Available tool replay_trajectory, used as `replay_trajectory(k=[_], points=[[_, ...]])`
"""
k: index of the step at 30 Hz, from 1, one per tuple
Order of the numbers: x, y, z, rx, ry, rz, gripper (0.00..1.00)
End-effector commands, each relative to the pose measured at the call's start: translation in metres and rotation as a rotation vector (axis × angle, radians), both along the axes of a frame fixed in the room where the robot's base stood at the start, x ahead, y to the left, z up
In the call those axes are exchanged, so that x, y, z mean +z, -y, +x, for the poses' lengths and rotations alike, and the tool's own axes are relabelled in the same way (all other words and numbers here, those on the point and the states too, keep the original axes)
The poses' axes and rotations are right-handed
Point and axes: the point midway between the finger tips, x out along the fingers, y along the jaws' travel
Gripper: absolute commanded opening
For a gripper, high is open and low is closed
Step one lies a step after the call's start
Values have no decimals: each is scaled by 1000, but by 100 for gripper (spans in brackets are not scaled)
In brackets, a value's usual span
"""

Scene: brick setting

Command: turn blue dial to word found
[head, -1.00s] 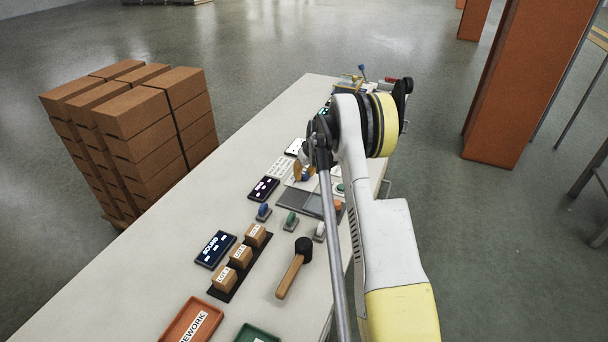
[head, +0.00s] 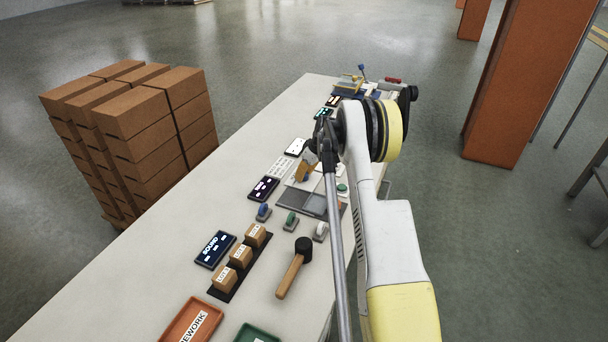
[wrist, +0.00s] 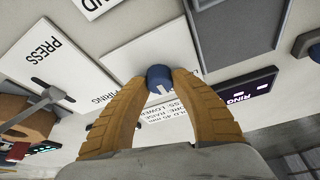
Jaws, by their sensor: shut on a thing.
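The blue dial (wrist: 160,76) sits on a white panel in the middle of the wrist view. A pale mark shows on its near side. My gripper (wrist: 160,82) is shut on the dial, with one tan finger on each side. In the head view my gripper (head: 305,168) is over the far part of the bench, and the dial is hidden there. A white card (wrist: 98,6) at the top of the wrist view shows letters ending in "ND"; the rest is cut off. Small print below the dial is partly covered by the fingers.
A "PRESS" label (wrist: 42,50) and a dark screen with purple letters (wrist: 236,96) flank the dial. On the bench (head: 130,272) stand coloured switches, lettered wooden blocks (head: 240,257), a mallet (head: 294,267) and trays. Stacked boxes (head: 140,130) stand to the left.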

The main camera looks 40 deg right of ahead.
Motion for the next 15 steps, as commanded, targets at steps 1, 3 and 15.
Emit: replay_trajectory(k=[1, 3, 15], points=[[-1, 0, 0, 0, -1, 1, 0], [-1, 0, 0, 0, -1, 0, 0], [0, 0, 0, -1, 0, 0, 53]])
